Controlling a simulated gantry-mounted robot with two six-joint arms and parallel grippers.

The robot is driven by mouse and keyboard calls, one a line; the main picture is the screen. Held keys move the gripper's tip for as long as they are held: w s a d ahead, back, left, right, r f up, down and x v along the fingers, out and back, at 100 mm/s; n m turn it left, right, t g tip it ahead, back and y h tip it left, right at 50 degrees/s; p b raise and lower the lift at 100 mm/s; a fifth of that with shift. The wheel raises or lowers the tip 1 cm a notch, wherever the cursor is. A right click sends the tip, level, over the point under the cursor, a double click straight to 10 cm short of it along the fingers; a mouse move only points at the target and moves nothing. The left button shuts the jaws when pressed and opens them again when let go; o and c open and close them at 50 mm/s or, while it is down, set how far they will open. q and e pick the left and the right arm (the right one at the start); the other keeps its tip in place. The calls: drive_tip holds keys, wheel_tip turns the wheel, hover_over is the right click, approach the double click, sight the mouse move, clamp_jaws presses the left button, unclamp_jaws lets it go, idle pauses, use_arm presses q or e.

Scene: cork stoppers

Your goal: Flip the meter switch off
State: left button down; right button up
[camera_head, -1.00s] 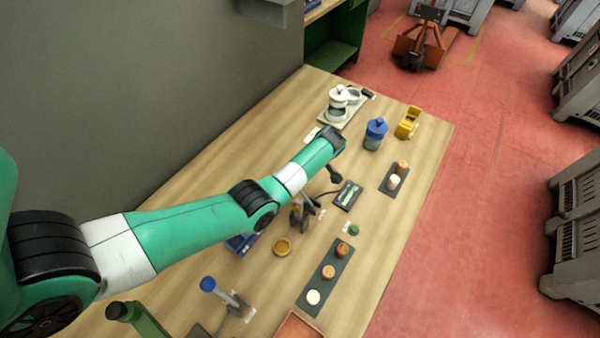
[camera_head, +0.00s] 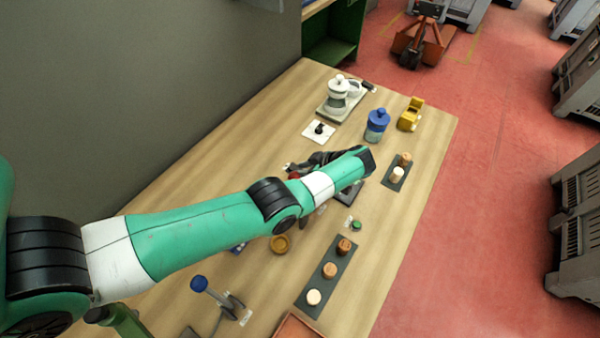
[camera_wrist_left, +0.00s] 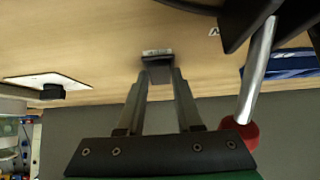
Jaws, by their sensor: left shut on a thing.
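The meter (camera_head: 348,193) is a dark flat box on the table, partly covered by my left wrist in the head view. I cannot make out its switch. My left gripper (camera_head: 290,167) is beyond the meter, toward the wall side. In the left wrist view its fingers (camera_wrist_left: 157,72) converge on a small dark piece (camera_wrist_left: 157,54) with a pale face. The piece is between the fingertips against the wooden table; I cannot tell if it is the meter's switch. My right gripper is not in view.
A metal rod (camera_wrist_left: 258,70) with a red knob (camera_wrist_left: 240,132) stands close beside the left fingers. A white square with a black knob (camera_head: 319,129) lies nearby.

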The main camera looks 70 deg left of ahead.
use_arm(q)
drive_tip(key=c, duration=0.6)
unclamp_jaws()
drive_tip(key=shift+o, duration=0.2)
drive_tip(key=v, duration=0.5)
drive_tip(key=shift+w+d+r+p, duration=0.2)
drive_tip(key=shift+r+p, duration=0.1)
drive_tip(key=shift+p, duration=0.1)
drive_tip(key=shift+b+v, duration=0.75)
drive_tip(key=shift+v, duration=2.2)
